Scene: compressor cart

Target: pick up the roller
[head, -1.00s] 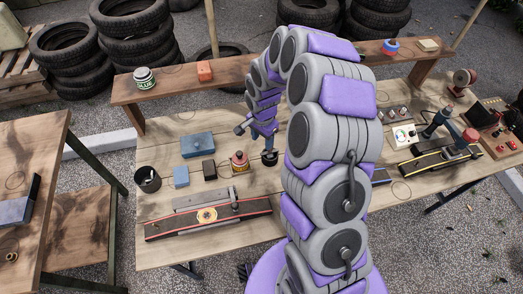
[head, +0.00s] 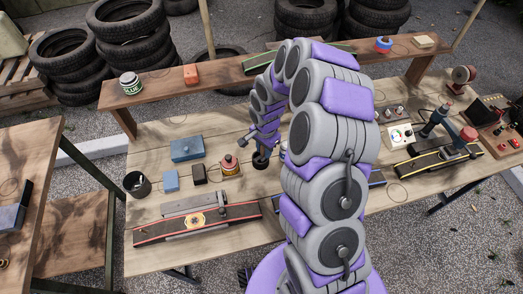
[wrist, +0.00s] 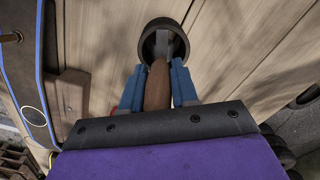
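In the wrist view the roller's brown wooden handle (wrist: 158,86) lies between the two blue fingers of my gripper (wrist: 158,84), which press close on both sides. A grey metal part (wrist: 167,45) runs from the handle into the mouth of a dark round cup (wrist: 146,44) on the bench. The roller's far end is hidden inside the cup. In the head view my gripper (head: 266,142) is just above this dark cup (head: 261,160), and the roller is too small to make out there.
The wooden bench (head: 160,208) holds a blue box (head: 187,150), a red-topped tin (head: 231,165), another dark cup (head: 137,184) and a belt strip (head: 165,230). A raised shelf (head: 160,85) stands behind. In the wrist view a blue-edged belt (wrist: 28,75) lies at left.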

